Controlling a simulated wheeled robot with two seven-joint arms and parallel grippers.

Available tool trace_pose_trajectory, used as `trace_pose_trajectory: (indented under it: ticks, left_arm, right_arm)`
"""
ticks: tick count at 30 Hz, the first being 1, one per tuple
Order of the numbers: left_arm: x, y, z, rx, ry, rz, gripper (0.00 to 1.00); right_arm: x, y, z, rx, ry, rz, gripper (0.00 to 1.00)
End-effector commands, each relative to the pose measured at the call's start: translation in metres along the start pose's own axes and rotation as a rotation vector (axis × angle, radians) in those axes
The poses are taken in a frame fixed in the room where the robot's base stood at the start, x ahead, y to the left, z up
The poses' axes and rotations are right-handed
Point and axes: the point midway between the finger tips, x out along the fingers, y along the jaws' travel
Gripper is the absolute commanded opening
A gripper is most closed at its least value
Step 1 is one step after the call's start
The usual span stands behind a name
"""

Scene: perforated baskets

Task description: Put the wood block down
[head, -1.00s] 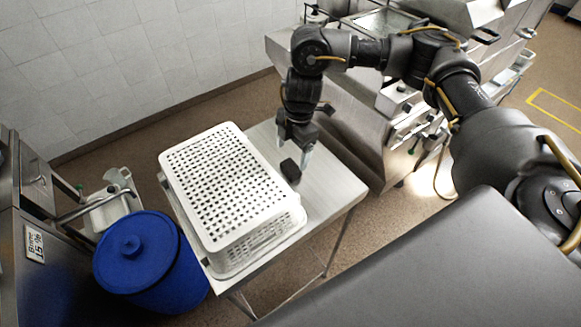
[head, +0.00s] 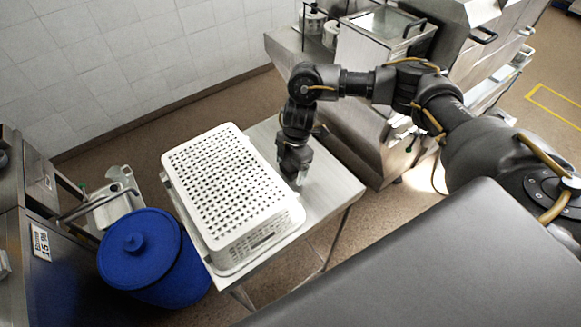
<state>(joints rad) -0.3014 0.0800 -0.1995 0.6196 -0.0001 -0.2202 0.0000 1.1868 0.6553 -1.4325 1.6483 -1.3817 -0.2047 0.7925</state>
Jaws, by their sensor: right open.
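My right gripper (head: 297,179) is low over the right part of the steel table (head: 332,190), close beside the right edge of the upside-down white perforated basket (head: 225,185). It points down, with a pale fingertip showing near the table top. It is open. I cannot make out the wood block separately now; the dark gripper covers the spot where a small dark block showed earlier. My left gripper is out of view.
The white basket fills most of the table's left side. A blue lidded bin (head: 140,250) stands on the floor at the left. Steel kitchen equipment (head: 365,140) stands behind and right of the table. The table's right strip is clear.

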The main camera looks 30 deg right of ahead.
Motion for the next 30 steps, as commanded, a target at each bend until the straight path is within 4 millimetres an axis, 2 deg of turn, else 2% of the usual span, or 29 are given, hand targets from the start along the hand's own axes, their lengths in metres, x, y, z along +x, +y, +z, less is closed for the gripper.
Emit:
trace_pose_trajectory:
  ticks: [2, 12, 14, 23, 26, 30]
  left_arm:
    - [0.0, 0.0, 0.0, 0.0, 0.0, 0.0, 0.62]
    - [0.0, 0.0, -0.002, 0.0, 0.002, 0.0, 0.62]
    - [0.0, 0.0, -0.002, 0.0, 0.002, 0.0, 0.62]
    - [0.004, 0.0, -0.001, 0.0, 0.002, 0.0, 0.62]
    - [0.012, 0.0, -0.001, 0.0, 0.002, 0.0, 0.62]
    - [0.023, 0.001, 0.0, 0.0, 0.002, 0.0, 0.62]
  right_arm:
    - [0.0, 0.0, 0.0, -0.001, 0.0, 0.0, 0.79]
    - [0.0, 0.0, 0.0, 0.0, 0.0, 0.001, 0.35]
    - [-0.001, 0.0, 0.0, 0.0, 0.001, 0.001, 0.3]
    - [-0.003, 0.001, -0.001, -0.002, 0.002, 0.003, 0.29]
    - [-0.009, 0.002, -0.002, -0.002, 0.002, 0.004, 0.29]
    - [-0.028, 0.002, -0.005, -0.005, 0.001, 0.008, 0.29]
